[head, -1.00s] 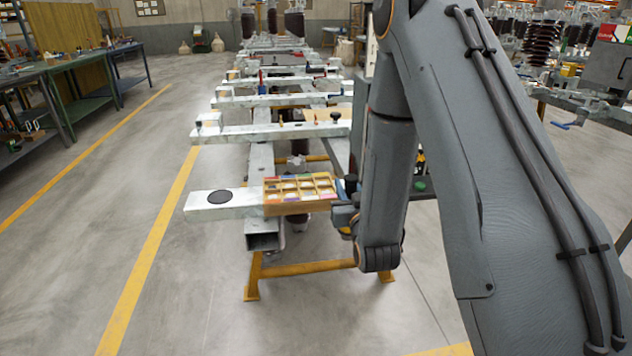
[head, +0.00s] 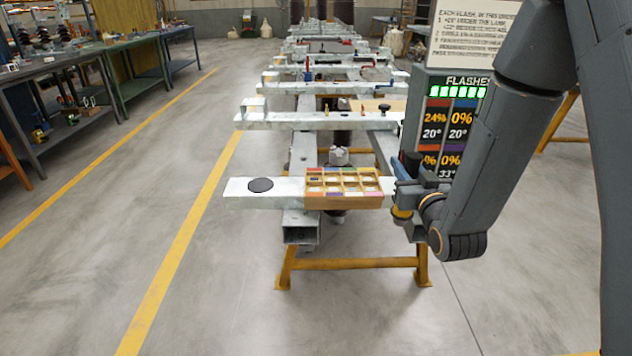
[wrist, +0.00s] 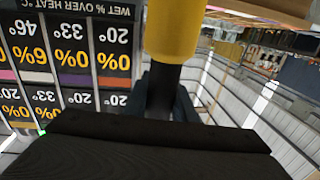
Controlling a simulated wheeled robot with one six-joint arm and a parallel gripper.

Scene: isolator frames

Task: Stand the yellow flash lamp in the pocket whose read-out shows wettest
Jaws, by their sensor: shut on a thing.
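The yellow flash lamp (wrist: 172,30) fills the top middle of the wrist view, with its black part between the dark jaws of my gripper (wrist: 168,95). In the head view my gripper (head: 405,192) holds the lamp (head: 401,212) just right of the wooden pocket tray (head: 345,203), apart from it. The tray has several pockets with coloured labels; some hold pale contents. The read-out board (head: 452,130) stands behind my arm. It shows 24% over 20° under red and 0% over 20° under blue; lower figures are partly hidden.
More beams lie behind. Workbenches (head: 130,65) stand at the left. The floor left of the beam is clear.

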